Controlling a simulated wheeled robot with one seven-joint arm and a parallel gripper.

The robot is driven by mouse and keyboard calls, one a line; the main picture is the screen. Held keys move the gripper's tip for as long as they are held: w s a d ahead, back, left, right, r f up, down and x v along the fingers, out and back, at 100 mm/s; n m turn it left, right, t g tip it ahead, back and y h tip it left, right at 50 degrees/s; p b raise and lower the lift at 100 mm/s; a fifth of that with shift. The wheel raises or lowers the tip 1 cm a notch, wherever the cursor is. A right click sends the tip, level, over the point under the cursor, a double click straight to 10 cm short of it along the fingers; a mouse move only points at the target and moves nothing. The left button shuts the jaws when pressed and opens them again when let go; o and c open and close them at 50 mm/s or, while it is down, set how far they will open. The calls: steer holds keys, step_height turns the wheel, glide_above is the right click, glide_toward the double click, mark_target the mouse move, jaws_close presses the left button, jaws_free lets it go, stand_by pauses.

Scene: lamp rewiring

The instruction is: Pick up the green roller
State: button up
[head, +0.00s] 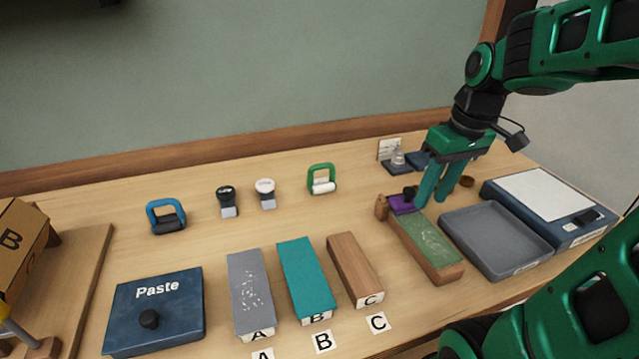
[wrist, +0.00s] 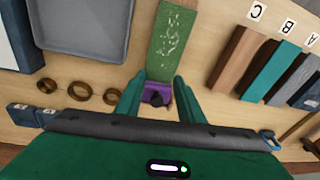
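The green roller (head: 321,179) stands toward the back of the table in the head view, a green loop handle with a white roller at its base. I cannot make it out in the wrist view. My gripper (head: 431,202) is well to the right of it, pointing down near the back end of the green-topped board. In the wrist view my gripper (wrist: 158,77) has its fingers apart, with a purple block with a black knob (wrist: 157,93) showing between them. I see no grip on that block.
A blue roller (head: 166,215) and two small stampers (head: 227,201) stand left of the green roller. Blocks A, B and C (head: 355,270) lie in front. A grey tray (head: 495,240) and the green-topped board (head: 428,240) are at right. Bare tabletop surrounds the green roller.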

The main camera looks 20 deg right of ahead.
steer(key=w+a+r+n+y, duration=0.1)
steer(key=w+a+n, duration=0.1)
steer(key=w+n, duration=0.35)
steer(key=w+a+r+n, duration=0.2)
steer(key=w+n, duration=0.1)
steer(key=w, duration=0.5)
steer(key=n+y, duration=0.2)
steer(key=n, duration=0.6)
glide_toward(328, 163)
steer(key=shift+n+t, duration=0.35)
steer(key=shift+t, duration=0.05)
steer(key=x, duration=0.3)
steer(key=s+x, duration=0.1)
steer(key=shift+w+a+f, duration=0.15)
steer(key=shift+a+f, duration=0.2)
steer(key=shift+d+x, duration=0.2)
steer(key=shift+x, duration=2.95)
steer(key=shift+w, duration=0.15)
jaws_close()
